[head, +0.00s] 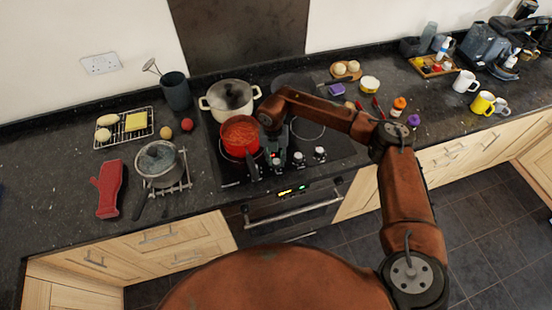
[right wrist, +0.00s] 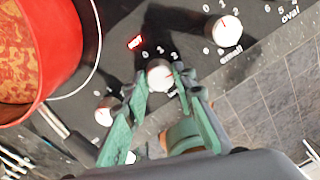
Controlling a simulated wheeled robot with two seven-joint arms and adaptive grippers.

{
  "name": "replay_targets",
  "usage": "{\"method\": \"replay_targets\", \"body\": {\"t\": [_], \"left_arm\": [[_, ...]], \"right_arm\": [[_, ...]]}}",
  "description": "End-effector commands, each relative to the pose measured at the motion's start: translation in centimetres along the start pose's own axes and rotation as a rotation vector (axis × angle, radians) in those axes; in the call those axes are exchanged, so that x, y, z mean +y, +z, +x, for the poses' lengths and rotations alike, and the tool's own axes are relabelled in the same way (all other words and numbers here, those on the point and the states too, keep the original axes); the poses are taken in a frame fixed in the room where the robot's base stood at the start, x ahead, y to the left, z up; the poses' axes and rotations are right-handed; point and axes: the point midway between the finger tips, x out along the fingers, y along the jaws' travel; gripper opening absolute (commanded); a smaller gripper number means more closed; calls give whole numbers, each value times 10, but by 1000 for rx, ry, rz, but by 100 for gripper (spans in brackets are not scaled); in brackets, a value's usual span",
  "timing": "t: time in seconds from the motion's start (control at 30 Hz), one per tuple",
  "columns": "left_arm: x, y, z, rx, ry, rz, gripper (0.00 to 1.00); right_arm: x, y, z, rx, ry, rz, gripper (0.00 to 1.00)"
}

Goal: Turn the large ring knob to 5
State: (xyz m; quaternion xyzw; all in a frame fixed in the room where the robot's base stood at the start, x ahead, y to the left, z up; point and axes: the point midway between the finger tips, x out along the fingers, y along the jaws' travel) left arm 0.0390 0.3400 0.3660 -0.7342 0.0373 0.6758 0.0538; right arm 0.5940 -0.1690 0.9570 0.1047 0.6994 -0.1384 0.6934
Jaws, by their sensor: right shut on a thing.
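My right gripper (head: 272,163) is at the control strip along the front of the black hob. In the right wrist view its two green fingers (right wrist: 163,80) are closed on the sides of a round white-topped knob (right wrist: 160,74). Digits are printed around this knob, but its name label is hidden by the fingers and I cannot read its setting. Another knob (right wrist: 227,31) stands to its right in the wrist view, with a label that seems to read "small". One more knob (right wrist: 104,112) is to its left. My left gripper is not in view.
A red pot of orange-red food (head: 240,136) stands on the hob close to the gripper. A cream pot (head: 230,98) is behind it. A grey pan (head: 160,165) and red mitt (head: 109,190) lie left. The oven handle (head: 294,212) is below the strip.

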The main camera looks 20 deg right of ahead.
Motion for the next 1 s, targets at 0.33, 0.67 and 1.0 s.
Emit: {"method": "replay_targets", "body": {"t": [0.33, 0.67, 1.0], "left_arm": [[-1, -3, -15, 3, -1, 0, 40], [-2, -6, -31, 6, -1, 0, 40], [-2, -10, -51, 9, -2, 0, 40]], "right_arm": [[0, 0, -2, 16, 0, 330, 0], [0, 1, -2, 31, 0, 642, 0], [0, 1, -3, 47, 0, 965, 0]]}}
